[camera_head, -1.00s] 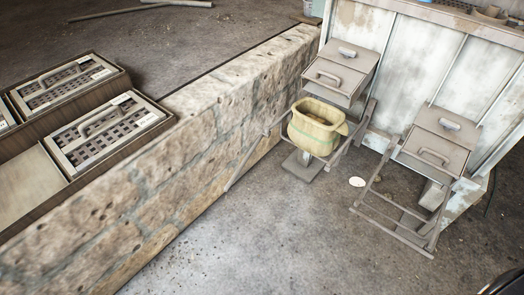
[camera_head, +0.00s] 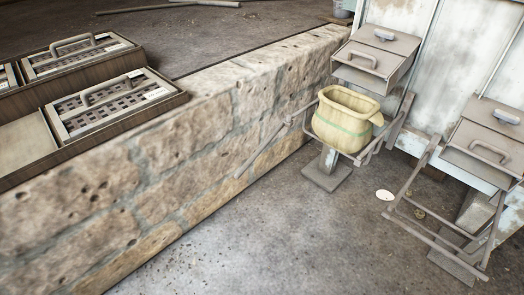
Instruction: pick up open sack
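The open sack (camera_head: 343,128) is pale yellow with a faint green band, and its mouth faces up. It sits upright in a grey metal frame (camera_head: 368,158) on a post with a flat foot, below a grey drawer box, right of the stone wall. Neither of my grippers shows in this view, and nothing of mine touches the sack. What lies inside the sack is hard to make out.
A low stone wall (camera_head: 190,150) runs diagonally beside the sack. Grey boxes with handles (camera_head: 376,57) hang on a pale cabinet, and a second frame (camera_head: 440,245) stands at right. Crates with grille panels (camera_head: 115,103) lie at left. The concrete floor in front is clear.

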